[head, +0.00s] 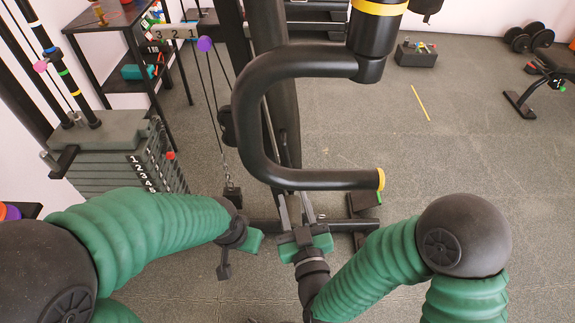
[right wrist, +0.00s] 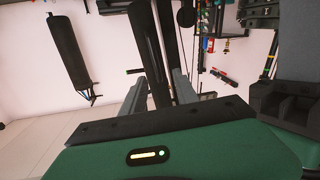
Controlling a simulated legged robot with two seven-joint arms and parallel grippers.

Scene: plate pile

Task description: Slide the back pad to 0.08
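I cannot clearly make out a back pad in either view. A black exercise machine with an upright frame (head: 284,130) and a thick curved handle (head: 250,115) stands in front of me in the head view. My right gripper (head: 295,205) is low in front of the upright, its two grey fingers apart. In the right wrist view the fingers of my right gripper (right wrist: 158,85) are spread, with dark posts (right wrist: 158,45) showing between and beyond them; contact cannot be told. My left gripper (head: 238,240) is just left of the right one, its fingers not clear.
A numbered weight stack (head: 105,165) stands at left, with a black shelf (head: 125,85) behind it. A purple knob (head: 205,43) sits by a numbered bar (head: 176,31). A black box (head: 416,55) and dumbbells (head: 530,38) lie farther back. The right floor is mostly clear. A punching bag (right wrist: 69,52) hangs at left.

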